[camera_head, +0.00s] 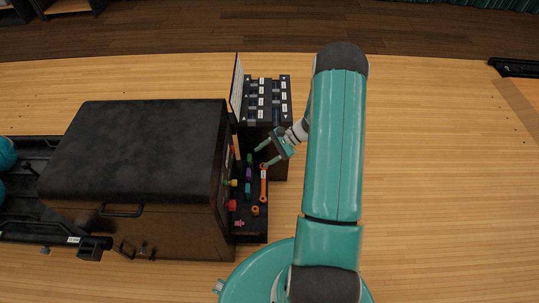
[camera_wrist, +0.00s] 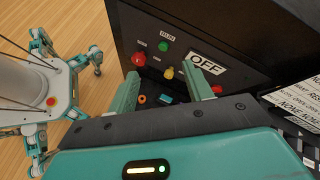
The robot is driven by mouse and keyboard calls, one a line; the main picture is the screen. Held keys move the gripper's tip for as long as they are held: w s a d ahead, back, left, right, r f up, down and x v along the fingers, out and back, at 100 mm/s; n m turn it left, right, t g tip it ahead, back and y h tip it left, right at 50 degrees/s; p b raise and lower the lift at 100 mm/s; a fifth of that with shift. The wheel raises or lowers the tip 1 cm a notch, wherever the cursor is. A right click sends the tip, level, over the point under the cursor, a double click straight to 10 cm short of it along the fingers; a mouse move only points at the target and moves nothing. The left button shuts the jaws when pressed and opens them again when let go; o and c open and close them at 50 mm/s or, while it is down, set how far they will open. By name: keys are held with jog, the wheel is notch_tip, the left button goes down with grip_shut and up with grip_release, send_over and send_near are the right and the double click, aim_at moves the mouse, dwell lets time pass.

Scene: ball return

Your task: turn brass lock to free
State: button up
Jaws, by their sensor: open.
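A small yellow knob (camera_wrist: 169,73), which looks like the brass lock, sticks out of the dark machine's front panel in the wrist view. It also shows in the head view (camera_head: 233,183). Its turn position is too small to tell. My gripper (camera_head: 261,156) is open and empty, in front of the panel and above the small shelf. In the wrist view its two fingers (camera_wrist: 164,88) point toward the panel, with the yellow knob showing between their tips and apart from them.
The dark machine (camera_head: 140,145) carries a red button (camera_wrist: 138,60), a green button (camera_wrist: 164,45) and an OFF sign (camera_wrist: 205,64). A black shelf (camera_head: 252,234) below holds several small coloured parts. A dark labelled rack (camera_head: 268,110) stands behind. Open wooden floor (camera_head: 440,170) lies to the right.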

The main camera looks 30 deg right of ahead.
jog(key=shift+s+a+r+n+g, duration=0.1)
jog(key=shift+s+r+n+g, duration=0.1)
jog(key=shift+r, duration=0.4)
jog(key=shift+s+a+r+n+g, duration=0.1)
jog(key=shift+r+n+g, duration=0.1)
jog(key=shift+r, duration=0.35)
jog(key=shift+r, duration=0.1)
